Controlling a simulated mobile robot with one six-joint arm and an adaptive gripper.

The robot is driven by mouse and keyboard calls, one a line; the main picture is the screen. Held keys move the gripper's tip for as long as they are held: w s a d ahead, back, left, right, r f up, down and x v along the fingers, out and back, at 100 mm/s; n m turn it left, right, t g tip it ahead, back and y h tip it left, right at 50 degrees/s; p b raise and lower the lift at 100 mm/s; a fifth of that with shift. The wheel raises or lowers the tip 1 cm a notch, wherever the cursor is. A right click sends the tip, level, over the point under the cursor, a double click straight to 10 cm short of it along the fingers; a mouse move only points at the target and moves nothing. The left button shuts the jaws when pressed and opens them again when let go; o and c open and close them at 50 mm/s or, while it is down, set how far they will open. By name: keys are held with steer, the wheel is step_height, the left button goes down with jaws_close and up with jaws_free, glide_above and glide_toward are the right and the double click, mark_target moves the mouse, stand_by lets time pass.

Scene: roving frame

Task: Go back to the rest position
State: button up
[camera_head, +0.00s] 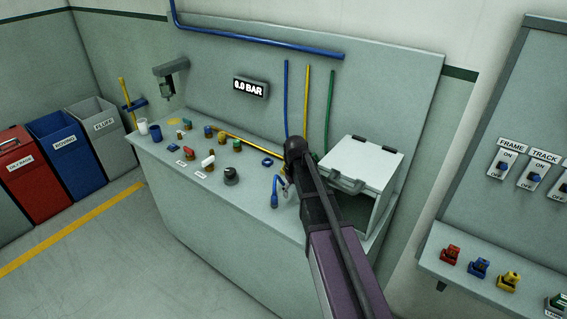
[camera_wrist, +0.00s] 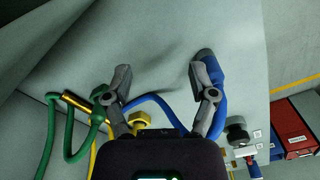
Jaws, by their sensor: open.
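My gripper (camera_wrist: 160,82) is open in the wrist view, with its two fingers spread wide and nothing held between them. A blue hose end (camera_wrist: 212,72) lies just beside and partly behind the right finger; I cannot tell whether they touch. A green hose (camera_wrist: 68,140) with a brass-coloured end and a yellow fitting (camera_wrist: 140,118) are near the left finger. In the head view my arm reaches over the grey bench (camera_head: 215,215), and its dark end hides most of the gripper. The blue hose end shows there too (camera_head: 275,188), left of the arm.
An open white box (camera_head: 376,161) stands on the bench right of my arm. Valves and knobs (camera_head: 231,175) cover the left part of the bench. Bins (camera_head: 70,150) stand at far left, and a switch panel (camera_head: 510,100) is at right. The floor at left is clear.

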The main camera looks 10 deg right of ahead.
steer(key=s+m, duration=0.2)
steer(key=s, duration=1.7)
steer(key=shift+m, duration=0.4)
